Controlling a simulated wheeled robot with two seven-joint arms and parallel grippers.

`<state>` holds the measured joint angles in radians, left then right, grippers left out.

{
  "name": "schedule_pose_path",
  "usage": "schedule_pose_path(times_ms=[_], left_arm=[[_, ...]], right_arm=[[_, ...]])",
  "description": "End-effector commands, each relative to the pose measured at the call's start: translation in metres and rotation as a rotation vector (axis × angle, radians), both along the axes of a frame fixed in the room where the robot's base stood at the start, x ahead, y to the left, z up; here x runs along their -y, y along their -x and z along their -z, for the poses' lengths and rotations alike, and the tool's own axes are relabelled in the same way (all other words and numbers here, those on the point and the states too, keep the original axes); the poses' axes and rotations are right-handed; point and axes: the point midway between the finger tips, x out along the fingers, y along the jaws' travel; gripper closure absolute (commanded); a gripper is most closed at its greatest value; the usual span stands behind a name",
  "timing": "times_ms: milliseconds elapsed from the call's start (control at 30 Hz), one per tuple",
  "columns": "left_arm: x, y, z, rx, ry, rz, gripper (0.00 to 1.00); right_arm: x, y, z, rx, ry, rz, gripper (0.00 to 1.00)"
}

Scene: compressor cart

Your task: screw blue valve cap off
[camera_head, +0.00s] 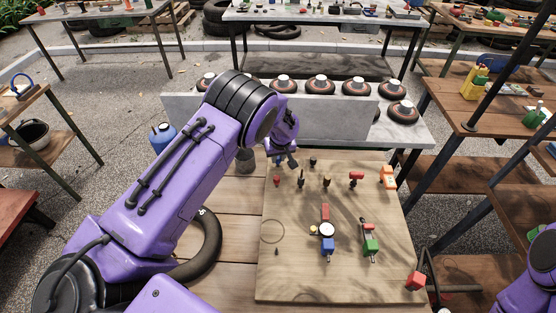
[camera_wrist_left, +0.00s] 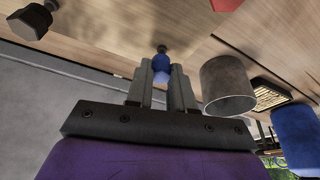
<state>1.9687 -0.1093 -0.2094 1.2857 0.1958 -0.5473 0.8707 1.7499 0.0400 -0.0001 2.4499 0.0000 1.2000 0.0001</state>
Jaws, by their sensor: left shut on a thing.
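The blue valve cap (camera_wrist_left: 160,64) shows in the left wrist view between the fingertips of my left gripper (camera_wrist_left: 160,75), which is shut on it. A dark stem (camera_wrist_left: 162,48) shows just beyond the cap, against the wooden board. I cannot tell whether cap and stem touch. In the head view my left gripper (camera_head: 283,161) is low over the far left edge of the board (camera_head: 300,280), and the cap is not clearly visible there. Only a purple part of my right arm shows at the lower right; its gripper is out of view.
Beside the left gripper stands a grey cup (camera_wrist_left: 228,85). A red-and-blue gauge fitting (camera_head: 326,230) and a red-and-green fitting (camera_head: 370,240) lie on the board. A grey panel (camera_head: 330,122) stands behind it. A blue container (camera_head: 162,137) is at left.

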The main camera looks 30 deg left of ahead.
Motion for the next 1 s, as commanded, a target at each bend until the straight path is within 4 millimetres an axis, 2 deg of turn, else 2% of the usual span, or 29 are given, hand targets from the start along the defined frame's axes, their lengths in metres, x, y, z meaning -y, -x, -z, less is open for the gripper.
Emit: schedule_pose_path(times_ms=[233,500,767,1000], left_arm=[[0.002,0.001,0.004,-0.005,0.001,-0.259,1.00],[0.002,0.002,0.004,-0.008,0.002,-0.292,1.00],[0.002,0.001,0.005,-0.010,0.001,-0.545,1.00],[0.003,0.001,0.004,-0.010,0.002,-0.560,1.00]], right_arm=[[0.000,0.000,0.009,0.000,0.000,0.000,0.34],[0.000,0.000,0.009,0.000,0.000,0.000,0.34],[0.000,0.000,0.022,0.000,0.000,0.000,0.34],[0.000,0.000,0.021,0.000,0.000,0.000,0.34]])
